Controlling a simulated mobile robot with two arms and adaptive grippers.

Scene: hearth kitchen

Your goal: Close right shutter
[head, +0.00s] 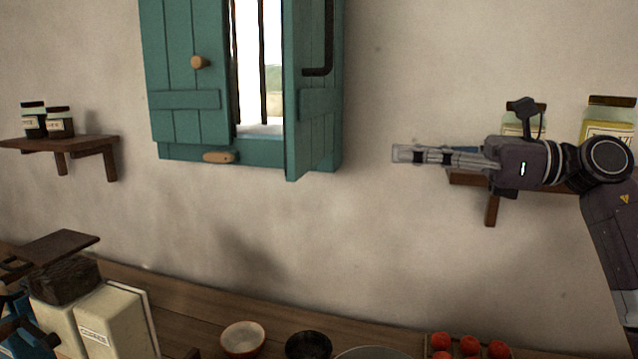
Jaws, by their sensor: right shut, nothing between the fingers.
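The right shutter (310,110) is a green plank panel standing open, swung out from the window frame towards me. It has a dark bar handle (329,45). The left shutter (188,80) lies across the left part of the window and has a round wooden knob (200,62). Between the shutters, bright light and dark vertical bars show in the window opening (259,65). My right gripper (402,154) is shut and empty, pointing left, to the right of the right shutter and apart from it. My left gripper is not in view.
A shelf with jars (607,125) is behind my right arm. Another wall shelf (62,143) with two dark jars is at left. Below, the counter (180,298) holds a bowl (243,338), a dark bowl (308,345), cream boxes and several red fruits (470,345). The wall between shutter and gripper is bare.

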